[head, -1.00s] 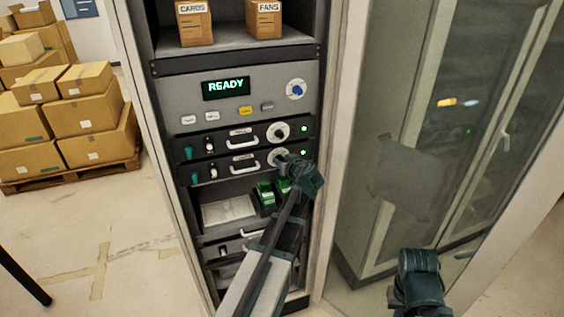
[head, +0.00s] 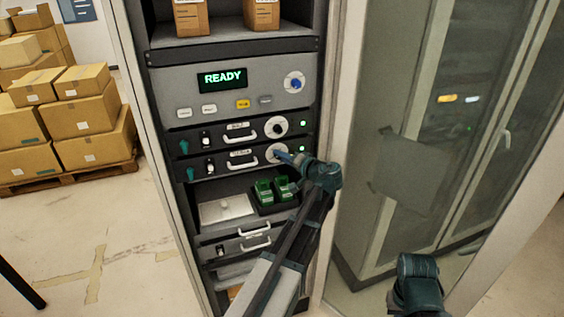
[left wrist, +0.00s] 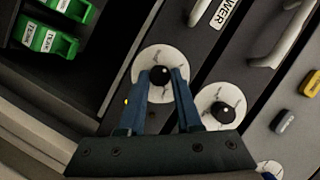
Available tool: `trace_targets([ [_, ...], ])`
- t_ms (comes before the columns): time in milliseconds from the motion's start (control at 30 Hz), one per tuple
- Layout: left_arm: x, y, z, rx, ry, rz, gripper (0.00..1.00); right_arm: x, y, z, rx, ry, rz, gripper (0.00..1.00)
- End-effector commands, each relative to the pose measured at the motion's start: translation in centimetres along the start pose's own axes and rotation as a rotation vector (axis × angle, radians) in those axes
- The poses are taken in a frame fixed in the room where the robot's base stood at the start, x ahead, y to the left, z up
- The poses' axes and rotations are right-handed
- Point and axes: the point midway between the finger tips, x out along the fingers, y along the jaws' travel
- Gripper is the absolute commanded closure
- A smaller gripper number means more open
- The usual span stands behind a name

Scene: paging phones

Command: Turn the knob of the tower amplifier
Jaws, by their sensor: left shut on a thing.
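The tower amplifier (head: 220,166) is the lower of two dark units in the rack; its label ending in "WER" (left wrist: 226,12) shows in the left wrist view. Its black knob (left wrist: 160,75) sits on a round white dial (left wrist: 147,63). My left gripper (head: 281,153) reaches this dial from the lower right. In the left wrist view its two blue fingers (left wrist: 163,77) are shut on the knob, one on each side. My right arm shows at the bottom right, its gripper (head: 418,285) turned so that its fingers are hidden.
Just above is the other amplifier (head: 218,138) with its own dial (head: 276,127). A grey panel (head: 180,85) above reads READY. A glass door (head: 400,180) is close on the right. Boxes (head: 85,115) are stacked at the left.

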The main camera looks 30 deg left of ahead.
Motion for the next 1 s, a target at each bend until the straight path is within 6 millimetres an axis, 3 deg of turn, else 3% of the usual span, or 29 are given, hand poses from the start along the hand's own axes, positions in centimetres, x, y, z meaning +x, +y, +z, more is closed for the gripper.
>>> trace_targets([
  [500,0.1,0.8,0.3,0.397,-0.002,-0.16,1.0,4.0,-0.4,-0.2,0.001,0.0,0.0,1.0],
  [1000,0.1,0.6,0.2,0.558,-0.001,-0.227,1.0,5.3,-0.5,-0.3,0.001,0.0,0.0,1.0],
])
